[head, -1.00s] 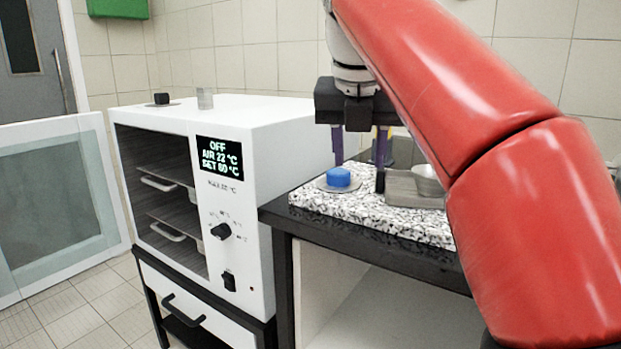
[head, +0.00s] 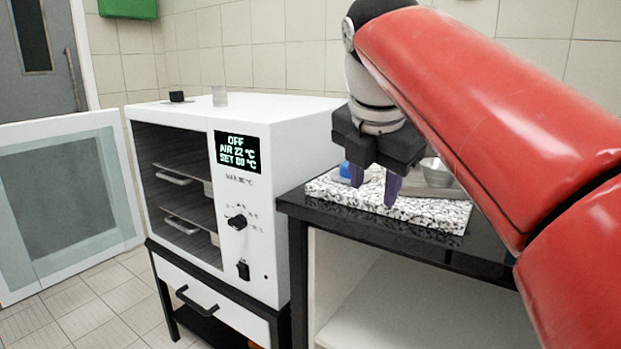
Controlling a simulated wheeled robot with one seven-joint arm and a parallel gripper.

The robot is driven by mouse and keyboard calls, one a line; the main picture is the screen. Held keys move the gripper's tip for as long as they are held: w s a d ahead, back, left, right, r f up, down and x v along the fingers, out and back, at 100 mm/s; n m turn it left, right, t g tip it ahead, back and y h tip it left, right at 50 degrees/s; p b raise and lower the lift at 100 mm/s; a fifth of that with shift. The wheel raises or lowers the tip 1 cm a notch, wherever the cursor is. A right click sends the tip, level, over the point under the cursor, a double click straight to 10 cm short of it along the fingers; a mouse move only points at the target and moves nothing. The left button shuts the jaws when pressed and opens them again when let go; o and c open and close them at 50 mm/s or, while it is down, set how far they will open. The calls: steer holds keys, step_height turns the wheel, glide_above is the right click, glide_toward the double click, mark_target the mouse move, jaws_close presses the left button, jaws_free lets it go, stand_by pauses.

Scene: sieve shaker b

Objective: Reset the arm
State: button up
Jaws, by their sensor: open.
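My red arm reaches in from the right of the head view. My gripper (head: 374,190) has a dark body and two purple fingers pointing down. The fingers are apart with nothing seen between them. It hangs in front of and over the speckled slab (head: 440,213) on the dark bench. A blue-topped item (head: 345,170) is partly hidden behind the gripper, at the slab's left. A metal bowl (head: 436,171) stands behind the gripper to the right, partly hidden by my arm.
A white oven (head: 262,255) stands left of the bench, its door (head: 128,225) wide open to the left. Its display reads OFF. Shelves with pale-handled trays show inside. A small dark item (head: 177,96) and a clear cup (head: 220,96) stand on top. A drawer (head: 222,315) sits below.

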steer(key=s+d+f+m, duration=0.2)
steer(key=s+f+m, duration=0.3)
steer(key=f+m, duration=0.4)
steer(key=s+d+f+m, duration=0.2)
steer(key=s+f+m, duration=0.3)
steer(key=f+m, duration=0.3)
steer(key=s+d+f+m+t+y, duration=0.1)
steer(key=s+d+f+m, duration=0.1)
steer(key=s+f+m, duration=0.3)
step_height(320, 180, down, 5)
steer(key=m, duration=0.5)
steer(key=shift+s+d+r, duration=0.15)
steer(key=shift+s+d, duration=0.1)
steer(key=shift+c, duration=0.4)
steer(key=shift+c, duration=0.2)
